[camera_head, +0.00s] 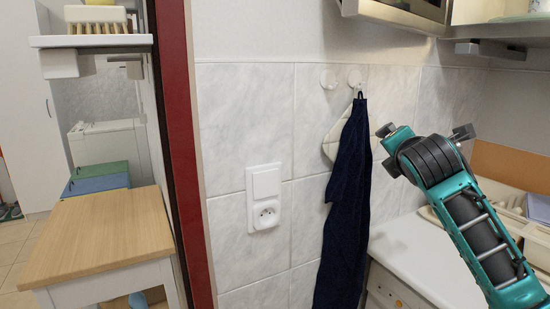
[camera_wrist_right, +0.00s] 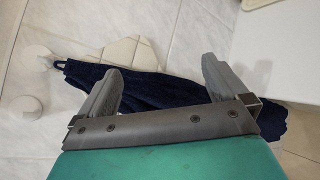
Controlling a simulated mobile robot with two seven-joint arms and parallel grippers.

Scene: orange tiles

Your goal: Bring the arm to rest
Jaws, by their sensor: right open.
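My right arm comes in from the lower right in the head view. Its gripper (camera_head: 387,149) is raised in front of the tiled wall, to the right of a hanging dark blue towel (camera_head: 343,215). In the right wrist view the gripper (camera_wrist_right: 162,82) is open, its two grey fingers wide apart with nothing gripped. The towel (camera_wrist_right: 150,88) shows behind and between the fingers; the exact gap to it is hard to tell. My left gripper is not in view.
Two round white hooks (camera_head: 328,79) sit on the wall, with a pale potholder (camera_head: 333,142) partly behind the towel. A counter (camera_head: 412,262) and dish rack (camera_head: 480,233) lie below the arm. A cabinet (camera_head: 400,12) is above. A wooden-topped table (camera_head: 95,232) stands left.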

